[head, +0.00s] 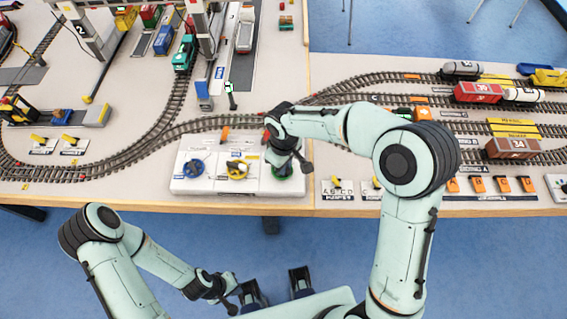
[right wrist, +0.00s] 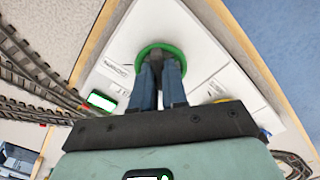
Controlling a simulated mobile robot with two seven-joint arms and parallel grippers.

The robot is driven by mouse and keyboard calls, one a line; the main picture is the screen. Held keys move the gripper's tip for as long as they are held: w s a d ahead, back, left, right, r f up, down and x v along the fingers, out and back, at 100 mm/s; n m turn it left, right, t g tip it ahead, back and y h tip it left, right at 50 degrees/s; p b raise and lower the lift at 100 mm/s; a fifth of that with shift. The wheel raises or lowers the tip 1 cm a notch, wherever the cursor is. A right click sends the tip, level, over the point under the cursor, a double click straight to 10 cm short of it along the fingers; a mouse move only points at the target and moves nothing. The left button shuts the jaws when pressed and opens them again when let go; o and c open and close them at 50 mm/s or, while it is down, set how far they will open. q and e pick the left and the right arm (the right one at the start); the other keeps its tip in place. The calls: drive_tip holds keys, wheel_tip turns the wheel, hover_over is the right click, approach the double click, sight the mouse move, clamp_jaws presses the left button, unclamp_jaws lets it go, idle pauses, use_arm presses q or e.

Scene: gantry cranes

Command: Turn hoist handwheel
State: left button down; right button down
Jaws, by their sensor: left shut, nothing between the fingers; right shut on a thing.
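A white control box (head: 208,184) stands at the table's front edge. It carries a blue handwheel (head: 194,168), a yellow handwheel (head: 237,169) and a green handwheel (head: 284,172), from left to right. My right gripper (head: 281,160) is over the green handwheel, which my wrist partly hides in the head view. In the right wrist view the blue fingers (right wrist: 160,84) are shut on the green handwheel (right wrist: 156,48). The label beside it is too small to read. My left gripper (head: 230,303) is low, in front of the table, shut and empty.
A curved railway track (head: 130,155) runs behind the box. Gantry crane legs (head: 90,35) and containers stand at the back left. Orange levers (head: 478,184) and red wagons (head: 478,92) are on the right. Blue floor lies in front of the table.

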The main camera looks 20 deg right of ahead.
drive_tip(key=shift+r, duration=0.1)
drive_tip(key=c, duration=1.2)
unclamp_jaws()
drive_tip(key=shift+o, duration=0.2)
wheel_tip(320, 180, up, 13)
drive_tip(key=p, duration=0.1)
drive_tip(key=shift+r, duration=0.15)
